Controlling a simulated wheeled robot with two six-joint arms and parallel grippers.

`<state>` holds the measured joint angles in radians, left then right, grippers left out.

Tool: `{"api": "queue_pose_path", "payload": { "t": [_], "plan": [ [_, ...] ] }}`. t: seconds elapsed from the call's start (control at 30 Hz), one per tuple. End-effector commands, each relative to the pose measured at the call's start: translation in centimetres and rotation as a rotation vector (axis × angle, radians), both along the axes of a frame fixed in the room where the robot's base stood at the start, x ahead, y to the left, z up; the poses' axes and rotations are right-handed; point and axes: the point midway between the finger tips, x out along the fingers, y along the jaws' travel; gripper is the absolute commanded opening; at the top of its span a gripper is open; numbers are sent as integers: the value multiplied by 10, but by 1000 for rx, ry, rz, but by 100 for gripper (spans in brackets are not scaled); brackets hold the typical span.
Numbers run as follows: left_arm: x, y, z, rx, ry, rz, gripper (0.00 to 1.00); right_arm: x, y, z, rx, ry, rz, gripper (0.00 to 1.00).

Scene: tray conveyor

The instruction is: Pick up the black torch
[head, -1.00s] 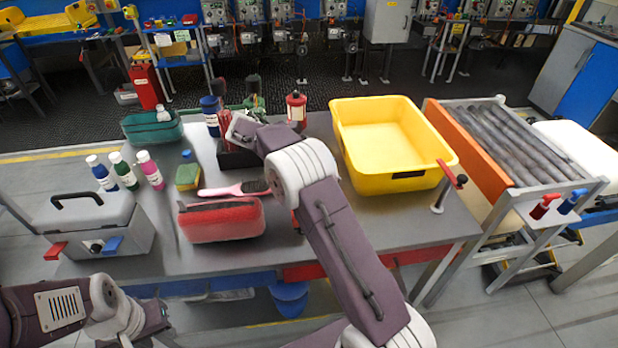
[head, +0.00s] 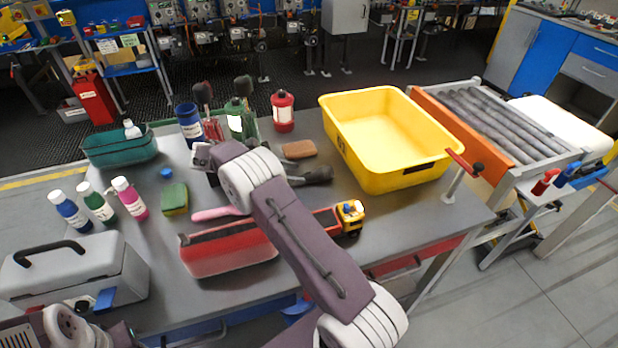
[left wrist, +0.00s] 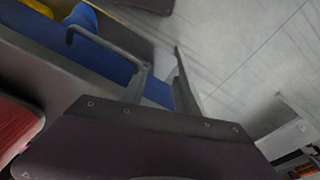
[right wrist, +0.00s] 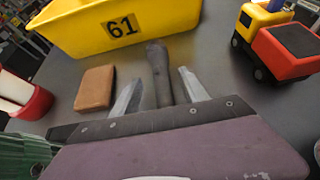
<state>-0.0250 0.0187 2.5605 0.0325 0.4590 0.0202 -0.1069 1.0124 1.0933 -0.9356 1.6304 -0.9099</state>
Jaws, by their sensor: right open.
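The black torch (head: 316,174) lies on the grey table, left of the yellow bin, partly hidden by my right arm in the head view. In the right wrist view the torch (right wrist: 158,62) points away from me, in line with the gap between the fingers. My right gripper (right wrist: 161,84) is open with one finger to each side of the torch's near end; contact cannot be told. My left gripper (left wrist: 162,82) is open and empty near the table's front edge, over the floor.
The yellow bin (head: 376,178) stands beyond the torch. A brown block (right wrist: 95,88) lies left of it, and a toy truck (head: 350,216) is to the right.

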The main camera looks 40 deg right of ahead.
Motion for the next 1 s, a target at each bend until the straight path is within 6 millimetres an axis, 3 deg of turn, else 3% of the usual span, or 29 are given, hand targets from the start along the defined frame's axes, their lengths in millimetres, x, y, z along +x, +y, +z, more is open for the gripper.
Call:
{"api": "queue_pose_path", "payload": {
  "t": [0.37, 0.6, 0.63, 0.8, 1.0],
  "plan": [
    [0, 0, -7, 0, 0, 0, 36, -13, -38, -27, -1, 1, -2, 52],
    [0, 0, -6, 0, 0, 0, 36, -14, -41, -29, 1, -1, 0, 52],
    [0, 0, -6, 0, 0, 0, 36, -14, -41, -29, 1, -1, 0, 49],
    [0, 0, -6, 0, 0, 0, 36, -14, -41, -29, 1, -1, 0, 2],
    [0, 0, -6, 0, -1, 0, 36, -14, -41, -29, 0, -1, 0, 0]
  ]
}}
